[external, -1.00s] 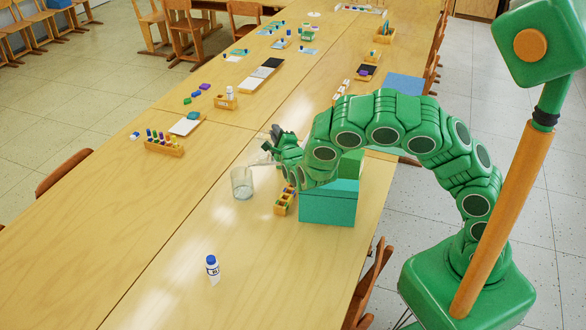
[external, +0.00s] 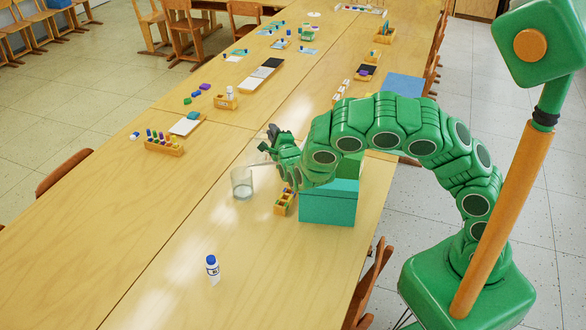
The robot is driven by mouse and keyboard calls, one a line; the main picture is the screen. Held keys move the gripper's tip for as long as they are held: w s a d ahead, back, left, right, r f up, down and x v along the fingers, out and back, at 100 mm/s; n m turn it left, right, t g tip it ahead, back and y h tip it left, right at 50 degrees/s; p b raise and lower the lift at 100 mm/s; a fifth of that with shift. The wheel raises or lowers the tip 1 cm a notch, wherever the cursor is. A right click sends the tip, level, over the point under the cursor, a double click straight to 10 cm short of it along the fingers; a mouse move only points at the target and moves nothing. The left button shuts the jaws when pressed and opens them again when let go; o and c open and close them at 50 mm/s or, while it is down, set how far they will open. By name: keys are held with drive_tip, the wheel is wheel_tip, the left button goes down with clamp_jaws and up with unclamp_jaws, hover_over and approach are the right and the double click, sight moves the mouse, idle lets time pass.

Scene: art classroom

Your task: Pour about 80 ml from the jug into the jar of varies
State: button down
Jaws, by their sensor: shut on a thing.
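A clear glass jar (external: 242,184) stands upright on the table, left of my gripper. My gripper (external: 270,146) is shut above the table, up and to the right of the jar. A clear thing, seemingly the jug (external: 262,163), shows faintly at the gripper and reaches toward the jar's rim. It looks tilted, and my green hand hides much of it. I cannot make out a stream or the liquid level in either vessel.
A teal box (external: 327,205) stands under my forearm. A small wooden holder (external: 283,203) with coloured pieces sits between it and the jar. A white bottle with a blue cap (external: 212,268) stands nearer the front.

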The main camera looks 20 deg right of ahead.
drive_tip(key=shift+d+f+m, duration=0.25)
drive_tip(key=shift+d+m, duration=0.05)
drive_tip(key=shift+d, duration=0.25)
drive_tip(key=shift+d+r+m, duration=0.7)
drive_tip(key=shift+d+m, duration=0.1)
drive_tip(key=shift+m, duration=0.1)
drive_tip(key=shift+f, duration=0.1)
drive_tip(key=shift+d, duration=0.15)
drive_tip(key=shift+d+f+m+h, duration=0.1)
drive_tip(key=shift+d+m+h, duration=0.3)
drive_tip(key=shift+m, duration=0.5)
drive_tip(key=shift+d+f+m+b, duration=0.25)
drive_tip(key=shift+d+m+b, duration=0.15)
drive_tip(key=shift+m, duration=0.3)
drive_tip(key=shift+d, duration=0.15)
